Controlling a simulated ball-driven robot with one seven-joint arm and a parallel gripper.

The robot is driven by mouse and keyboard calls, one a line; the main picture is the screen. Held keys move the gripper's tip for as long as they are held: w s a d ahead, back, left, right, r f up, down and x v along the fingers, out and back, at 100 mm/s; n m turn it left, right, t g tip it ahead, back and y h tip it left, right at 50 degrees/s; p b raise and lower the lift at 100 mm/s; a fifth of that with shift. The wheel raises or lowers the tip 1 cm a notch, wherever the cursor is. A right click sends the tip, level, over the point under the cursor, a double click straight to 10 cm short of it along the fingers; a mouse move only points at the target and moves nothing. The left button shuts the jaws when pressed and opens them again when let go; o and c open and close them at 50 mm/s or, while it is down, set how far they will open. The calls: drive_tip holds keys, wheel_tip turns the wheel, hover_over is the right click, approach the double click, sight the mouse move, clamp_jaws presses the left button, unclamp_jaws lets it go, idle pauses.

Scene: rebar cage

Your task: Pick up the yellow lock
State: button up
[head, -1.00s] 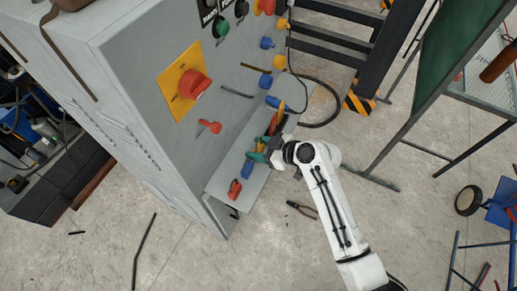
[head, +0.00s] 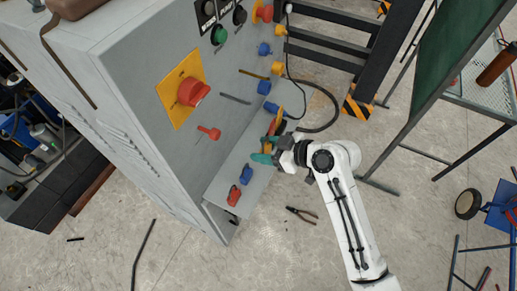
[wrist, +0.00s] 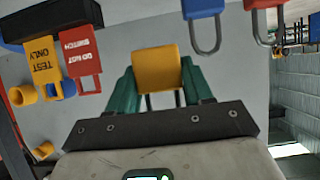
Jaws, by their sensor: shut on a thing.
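The yellow lock (wrist: 157,68) is a block with a grey metal shackle, seen in the wrist view. It sits between the two green fingers of my gripper (wrist: 160,88), which are shut on its sides. In the head view my gripper (head: 267,149) is over the grey shelf (head: 225,183) at the foot of the cabinet. There the lock is mostly hidden by the fingers. I cannot tell whether it touches the shelf.
A blue lock (head: 246,174) and a red lock (head: 233,195) stand on the shelf beside my gripper. The wrist view shows a yellow "TEST ONLY" tag (wrist: 43,66) and a red tag (wrist: 80,50). Pliers (head: 301,213) lie on the floor. A dark frame (head: 365,85) stands at the right.

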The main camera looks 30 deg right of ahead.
drive_tip(key=s+d+r, duration=0.1)
drive_tip(key=s+r, duration=0.5)
drive_tip(key=s, duration=0.4)
drive_tip(key=shift+s+d+b, duration=0.2)
drive_tip(key=shift+d+b, duration=0.2)
drive_tip(key=shift+b, duration=0.05)
